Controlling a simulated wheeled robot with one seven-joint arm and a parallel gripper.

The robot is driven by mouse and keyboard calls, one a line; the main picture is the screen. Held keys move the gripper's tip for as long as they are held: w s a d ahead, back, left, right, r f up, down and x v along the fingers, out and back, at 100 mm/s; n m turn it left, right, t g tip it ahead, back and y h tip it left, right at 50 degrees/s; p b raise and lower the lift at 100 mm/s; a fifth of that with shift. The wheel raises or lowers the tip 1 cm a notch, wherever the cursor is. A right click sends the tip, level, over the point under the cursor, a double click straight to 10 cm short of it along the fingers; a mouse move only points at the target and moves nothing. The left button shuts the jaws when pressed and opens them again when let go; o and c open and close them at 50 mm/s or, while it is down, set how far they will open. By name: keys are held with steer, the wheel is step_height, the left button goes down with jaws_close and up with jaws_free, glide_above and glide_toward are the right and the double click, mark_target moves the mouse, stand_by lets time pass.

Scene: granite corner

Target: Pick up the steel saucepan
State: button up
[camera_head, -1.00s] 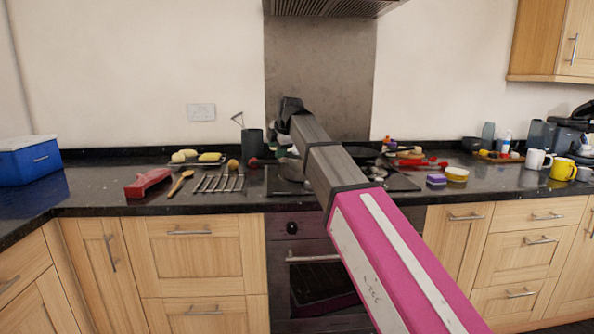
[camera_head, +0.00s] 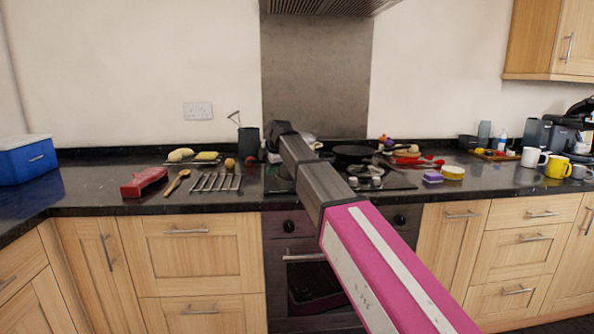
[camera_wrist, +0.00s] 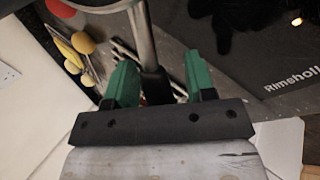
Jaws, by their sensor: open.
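In the wrist view my gripper (camera_wrist: 161,62) has two green fingers spread apart. A steel handle with a dark end, apparently the steel saucepan's (camera_wrist: 142,25), comes down from the top edge into the gap between them. A space shows between the handle and each finger, so it is not clamped. The pan's body is mostly out of that view. In the head view my dark wrist is over the left part of the hob, and my arm hides the fingers and most of the saucepan.
A black frying pan (camera_head: 352,152) sits on the hob right of my arm. A wire rack (camera_head: 216,182), a wooden spoon (camera_head: 177,182) and a red object (camera_head: 144,182) lie left. A dark utensil pot (camera_head: 249,141) stands behind. Yellow (camera_head: 558,167) and white mugs (camera_head: 534,157) stand far right.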

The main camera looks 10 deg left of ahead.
jaws_close()
steer(key=shift+r, duration=0.1)
stand_by(1.2)
